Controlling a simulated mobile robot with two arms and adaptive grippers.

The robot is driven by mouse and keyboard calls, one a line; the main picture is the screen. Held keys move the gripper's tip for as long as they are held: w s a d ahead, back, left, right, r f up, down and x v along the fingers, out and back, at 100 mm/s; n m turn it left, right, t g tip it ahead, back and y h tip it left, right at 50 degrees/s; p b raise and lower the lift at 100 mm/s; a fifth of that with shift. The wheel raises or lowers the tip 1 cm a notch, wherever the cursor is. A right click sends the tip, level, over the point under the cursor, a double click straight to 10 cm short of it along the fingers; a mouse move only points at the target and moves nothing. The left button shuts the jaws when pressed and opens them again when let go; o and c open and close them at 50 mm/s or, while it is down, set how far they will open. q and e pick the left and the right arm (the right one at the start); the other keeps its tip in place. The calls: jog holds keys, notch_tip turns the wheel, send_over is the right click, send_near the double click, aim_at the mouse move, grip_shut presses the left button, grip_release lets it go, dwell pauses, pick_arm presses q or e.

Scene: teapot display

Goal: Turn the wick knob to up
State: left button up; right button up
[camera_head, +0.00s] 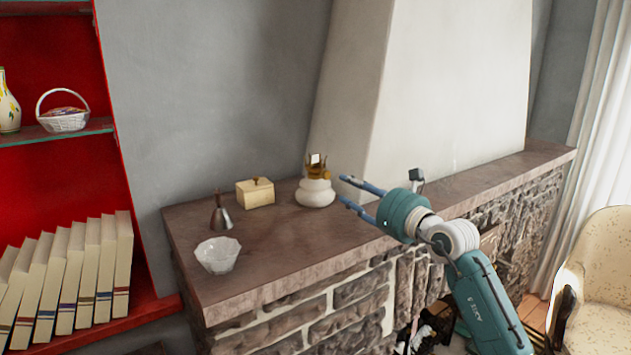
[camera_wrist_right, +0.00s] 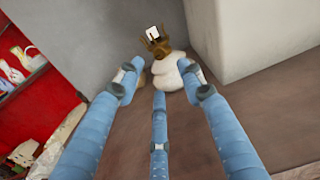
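An oil lamp (camera_head: 316,192) with a rounded white base and a brass-coloured burner (camera_head: 317,170) on top stands upright on the mantel ledge. In the right wrist view the lamp (camera_wrist_right: 172,72) is beyond my fingertips, with its burner (camera_wrist_right: 156,42) above. The wick knob is too small to make out clearly. My right gripper (camera_head: 342,188) is open, with blue fingers spread, just to the right of the lamp and pointing at it. In the wrist view the right gripper (camera_wrist_right: 160,85) has nothing between its fingers. My left gripper is not in view.
On the stone ledge (camera_head: 275,245), left of the lamp, are a cream box (camera_head: 255,192), a small metal bell (camera_head: 221,214) and a white bowl (camera_head: 217,255). The white chimney wall (camera_head: 450,90) rises close behind. A red bookshelf (camera_head: 60,185) stands at the left.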

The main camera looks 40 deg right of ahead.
aim_at(327, 176)
jog(key=w+p, duration=0.1)
jog(key=w, duration=0.2)
jog(key=w+p, duration=0.1)
jog(key=w, duration=0.2)
jog(key=w+d+p, duration=0.1)
jog(key=w, duration=0.2)
jog(key=shift+r, duration=0.15)
jog(key=shift+w+d, duration=0.1)
jog(key=shift+w, duration=0.35)
grip_shut()
